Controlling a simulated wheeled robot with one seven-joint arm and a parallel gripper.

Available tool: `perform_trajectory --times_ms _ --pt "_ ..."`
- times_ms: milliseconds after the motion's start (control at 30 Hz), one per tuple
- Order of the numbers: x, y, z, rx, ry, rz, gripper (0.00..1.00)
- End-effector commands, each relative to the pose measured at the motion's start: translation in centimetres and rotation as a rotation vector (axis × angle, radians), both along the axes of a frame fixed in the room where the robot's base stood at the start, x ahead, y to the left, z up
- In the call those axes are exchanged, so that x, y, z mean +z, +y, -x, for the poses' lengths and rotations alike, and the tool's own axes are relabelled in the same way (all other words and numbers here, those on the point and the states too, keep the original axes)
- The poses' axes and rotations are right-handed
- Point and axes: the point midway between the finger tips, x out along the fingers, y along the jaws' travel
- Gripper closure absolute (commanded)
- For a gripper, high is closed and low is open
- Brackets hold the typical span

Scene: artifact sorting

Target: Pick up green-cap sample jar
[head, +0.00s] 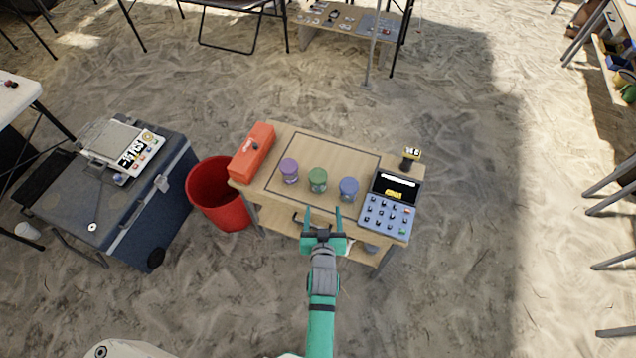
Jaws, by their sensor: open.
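The green-cap sample jar (318,180) stands upright on the small wooden table (345,152), inside a dark outlined rectangle. A purple-cap jar (289,170) stands to its left and a blue-cap jar (348,189) to its right, each with a small gap. My gripper (322,212) is open and empty. Its two fingers point toward the table's near edge, just below the green-cap jar in the picture and apart from it. How high my gripper is above the table is hard to tell.
An orange-red box (253,152) lies at the table's left end. A blue keypad device (388,205) and a small yellow-topped item (410,158) are at the right. A red bucket (222,193) and a blue cooler (150,215) with a scale (123,150) stand left. Sandy ground (470,270) is clear at right.

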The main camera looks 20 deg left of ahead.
Motion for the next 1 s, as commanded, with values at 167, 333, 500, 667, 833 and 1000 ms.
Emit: perform_trajectory --times_ms 167,333,500,667,833,1000 --pt "0.3 2.5 -2.9 0.032 0.011 -0.002 0.36" --pt "-0.1 3.4 -4.5 0.041 0.016 -0.002 0.36" --pt "-1.1 4.2 -6.6 0.041 0.017 -0.002 0.36" --pt "-1.7 4.7 -8.1 0.040 0.016 -0.002 0.36" --pt "-2.1 4.9 -8.9 0.040 0.016 -0.002 0.36" --pt "-3.1 5.5 -10.9 0.041 0.016 -0.003 0.36"
